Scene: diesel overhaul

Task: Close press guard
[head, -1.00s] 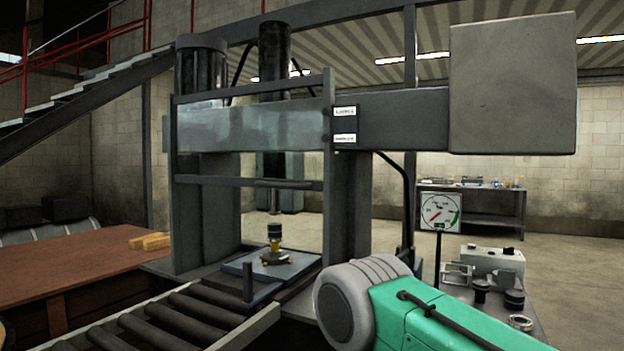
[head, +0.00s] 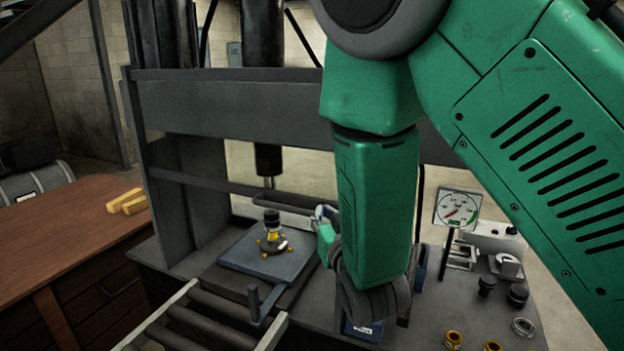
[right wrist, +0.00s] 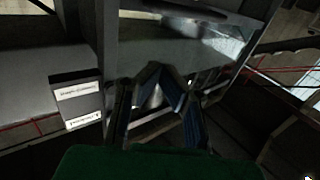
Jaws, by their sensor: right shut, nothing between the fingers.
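The press guard is a dark frame across the front of the press (head: 230,110), with its lower bar (head: 225,190) spanning the opening above the bed plate. The guard is raised, with open space under the bar. My right gripper (head: 321,214) is shut and empty, close to the right end of the lower bar; whether it touches cannot be told. My right forearm hides the press's right side. In the right wrist view the dark fingers (right wrist: 163,85) are in front of grey press parts. My left gripper is not in view.
A yellow and black part (head: 271,240) sits on the bed plate (head: 250,262) under the ram. A roller conveyor (head: 190,325) leads up to it. A gauge (head: 457,209) and several small parts stand at right. A wooden bench (head: 60,235) is at left.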

